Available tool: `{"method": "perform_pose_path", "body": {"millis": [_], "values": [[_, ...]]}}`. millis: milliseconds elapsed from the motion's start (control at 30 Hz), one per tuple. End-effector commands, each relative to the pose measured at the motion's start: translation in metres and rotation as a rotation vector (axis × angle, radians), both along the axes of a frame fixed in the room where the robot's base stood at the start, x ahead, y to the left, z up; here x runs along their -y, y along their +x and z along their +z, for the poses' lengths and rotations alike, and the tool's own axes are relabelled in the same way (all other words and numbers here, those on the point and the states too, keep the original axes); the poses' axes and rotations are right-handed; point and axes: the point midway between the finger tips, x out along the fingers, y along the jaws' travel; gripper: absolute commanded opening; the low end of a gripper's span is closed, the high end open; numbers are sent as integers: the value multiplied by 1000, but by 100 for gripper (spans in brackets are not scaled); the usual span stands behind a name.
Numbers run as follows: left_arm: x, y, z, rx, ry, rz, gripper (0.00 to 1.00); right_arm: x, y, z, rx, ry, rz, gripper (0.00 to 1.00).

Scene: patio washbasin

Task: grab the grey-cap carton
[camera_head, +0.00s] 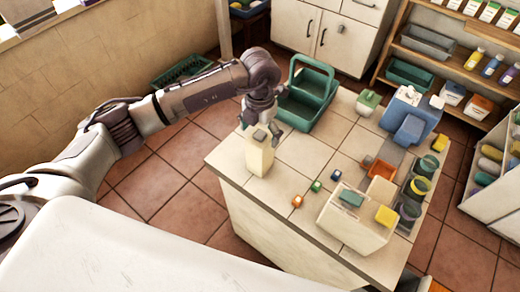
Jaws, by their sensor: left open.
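The carton (259,156), pale cream with a grey cap on top, stands upright near the left edge of the tiled counter. My left gripper (261,125) points down just above and behind the carton's top, its fingers spread. No finger is seen closed on the carton, and I cannot tell whether one touches it. My right gripper is not in view.
A green caddy with a handle (303,104) stands close behind my left gripper. Small coloured blocks, a cream box (352,222), a blue dispenser (409,115) and dark-rimmed jars (417,188) fill the counter's right side. Tiles right of the carton are clear.

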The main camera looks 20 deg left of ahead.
Motion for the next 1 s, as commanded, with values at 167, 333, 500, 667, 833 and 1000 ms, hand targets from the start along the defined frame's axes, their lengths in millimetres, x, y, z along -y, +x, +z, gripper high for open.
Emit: {"method": "perform_pose_path", "body": {"millis": [167, 333, 500, 667, 833, 1000], "values": [[1, -1, -13, 0, -1, -2, 92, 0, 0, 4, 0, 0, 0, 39], [1, -5, -30, -7, -1, 0, 92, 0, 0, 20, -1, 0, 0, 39], [3, -5, -56, -3, -1, 0, 92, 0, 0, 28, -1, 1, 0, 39], [2, -5, -65, -1, -2, -2, 92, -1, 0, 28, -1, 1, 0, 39], [2, -5, -65, 0, -2, -2, 92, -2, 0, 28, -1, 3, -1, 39], [2, -5, -65, 0, -2, -2, 63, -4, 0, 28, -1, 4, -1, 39]]}}
